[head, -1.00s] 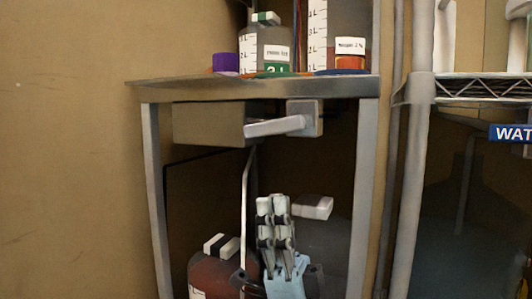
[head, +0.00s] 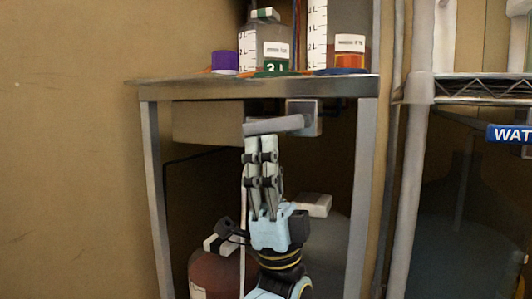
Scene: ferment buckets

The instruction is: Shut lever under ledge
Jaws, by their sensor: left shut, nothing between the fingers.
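A grey lever (head: 276,125) hangs under the front of the metal ledge (head: 250,89). It runs left from a square mount (head: 304,118) at the right and lies nearly level. A brown box (head: 207,122) sits behind and to the left of it. My left gripper (head: 259,140) is shut and empty, pointing up, with its fingertips right under the left part of the lever. I cannot tell if the tips touch it. My right gripper is not in view.
Bottles with green (head: 276,66) and orange (head: 350,61) labels and a purple cap (head: 225,61) stand on the ledge. A dark red container (head: 213,275) is below at left. Shelf legs (head: 155,200) and (head: 364,200) bound the opening. A wire rack stands at right.

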